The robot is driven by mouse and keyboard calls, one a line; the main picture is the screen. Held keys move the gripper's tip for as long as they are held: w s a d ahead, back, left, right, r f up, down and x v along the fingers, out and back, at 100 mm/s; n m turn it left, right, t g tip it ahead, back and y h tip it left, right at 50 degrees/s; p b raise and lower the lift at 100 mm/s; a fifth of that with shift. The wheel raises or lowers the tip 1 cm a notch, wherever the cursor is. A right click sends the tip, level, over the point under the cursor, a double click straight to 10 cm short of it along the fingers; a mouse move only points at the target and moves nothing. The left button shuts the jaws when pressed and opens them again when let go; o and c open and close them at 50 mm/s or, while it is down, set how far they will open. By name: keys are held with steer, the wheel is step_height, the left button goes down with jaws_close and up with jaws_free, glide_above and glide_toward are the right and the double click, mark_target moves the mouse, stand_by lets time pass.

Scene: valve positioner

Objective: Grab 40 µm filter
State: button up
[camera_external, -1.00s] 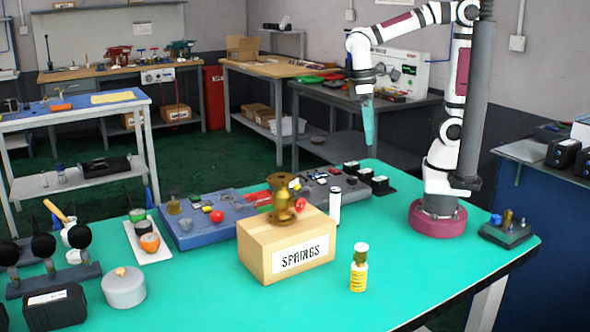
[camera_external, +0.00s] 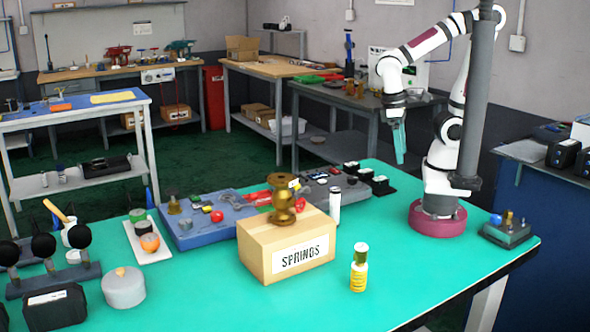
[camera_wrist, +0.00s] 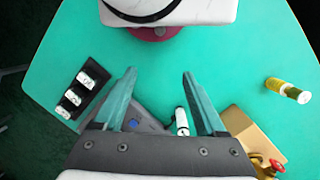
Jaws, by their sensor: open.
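I cannot read a 40 µm label on anything. Three small dark blocks with white tops sit in a black holder (camera_external: 384,188) at the table's far edge; the labelled blocks (camera_wrist: 72,97) also show at left in the wrist view, their print too small to read. A white cylinder with a dark end (camera_external: 334,208) stands behind the springs box and shows between my fingers in the wrist view (camera_wrist: 182,122). My gripper (camera_external: 401,162) is open and empty, with teal fingers pointing down, raised above the table near the block holder. Its fingers (camera_wrist: 158,74) are spread apart.
A cardboard box marked SPRINGS (camera_external: 260,252) carries a brass valve body (camera_external: 284,205). A yellow-labelled bottle (camera_external: 359,270) stands right of it. The green table between bottle and my base is clear.

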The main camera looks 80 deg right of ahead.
steer(key=w+f+n+t+h, duration=0.1)
steer(key=w+f+n+h, duration=0.3)
steer(key=n+h, duration=0.6)
steer(key=n+t+y, duration=0.2)
steer(key=n+t, duration=0.9)
steer(key=n, duration=0.8)
glide_toward(335, 207)
steer(key=shift+t, duration=0.3)
steer(key=x, duration=0.9)
steer(key=s+x, duration=0.1)
steer(key=x, duration=0.4)
steer(key=shift+w+d+f, duration=0.25)
steer(key=shift+d+f, duration=0.05)
steer(key=shift+d, duration=0.25)
jaws_close()
